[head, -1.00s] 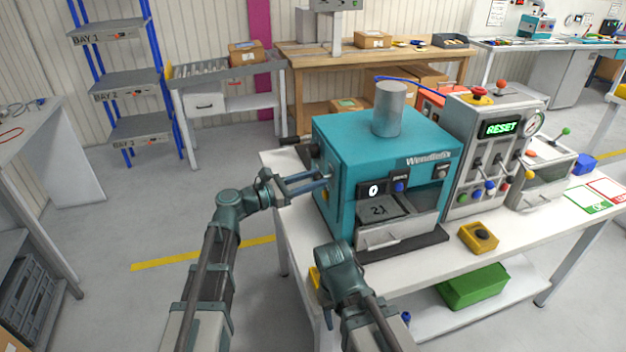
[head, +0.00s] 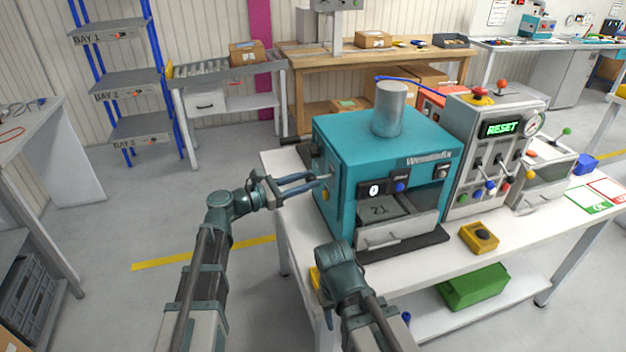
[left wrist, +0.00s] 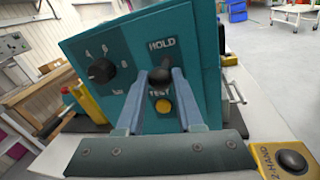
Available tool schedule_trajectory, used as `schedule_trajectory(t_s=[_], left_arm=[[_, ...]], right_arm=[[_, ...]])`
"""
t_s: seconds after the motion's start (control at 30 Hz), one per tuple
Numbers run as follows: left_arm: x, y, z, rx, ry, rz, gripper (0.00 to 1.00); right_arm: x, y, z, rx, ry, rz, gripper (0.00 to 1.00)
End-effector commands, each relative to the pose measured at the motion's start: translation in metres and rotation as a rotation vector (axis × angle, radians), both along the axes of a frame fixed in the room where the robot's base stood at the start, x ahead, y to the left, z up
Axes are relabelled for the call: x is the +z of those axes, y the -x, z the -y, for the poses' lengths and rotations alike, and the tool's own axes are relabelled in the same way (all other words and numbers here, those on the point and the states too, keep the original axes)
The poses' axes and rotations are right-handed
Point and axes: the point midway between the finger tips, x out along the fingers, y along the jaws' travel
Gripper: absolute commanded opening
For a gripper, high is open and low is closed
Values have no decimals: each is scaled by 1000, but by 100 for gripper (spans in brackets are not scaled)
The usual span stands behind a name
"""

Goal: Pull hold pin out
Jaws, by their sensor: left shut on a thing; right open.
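The hold pin's black knob (left wrist: 160,76) sits under the word HOLD on the side of the teal machine (head: 350,150). My left gripper (head: 322,181) is at that side; in the left wrist view its two fingers (left wrist: 161,88) are shut on the knob from either side. A short light piece shows between the fingertips and the machine wall in the head view. My right gripper (head: 335,258) is low, in front of the table's left end, away from the pin; its fingers are hard to make out.
A yellow button (left wrist: 163,106) marked TEST lies just below the knob, and a black dial (left wrist: 101,71) to its left. Floor left of the machine is free.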

Motion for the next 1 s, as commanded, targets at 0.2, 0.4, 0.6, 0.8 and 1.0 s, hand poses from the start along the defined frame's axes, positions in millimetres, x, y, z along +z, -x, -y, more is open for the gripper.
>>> schedule_trajectory(t_s=[0.2, 0.4, 0.6, 0.8, 1.0], left_arm=[[0, 4, -13, 1, -1, 0, 0], [0, 4, -13, 2, -1, 0, 48], [0, 4, -13, 1, -1, 0, 66], [0, 5, -13, 1, -1, 0, 66], [0, 16, -32, 4, 0, 0, 66]], right_arm=[[0, 0, 0, 0, 0, 0, 50], [0, 0, 0, 0, 0, 0, 50], [0, 0, 0, 0, 0, 0, 50], [0, 0, 0, 0, 0, 0, 50], [0, 0, 0, 0, 0, 0, 50]])
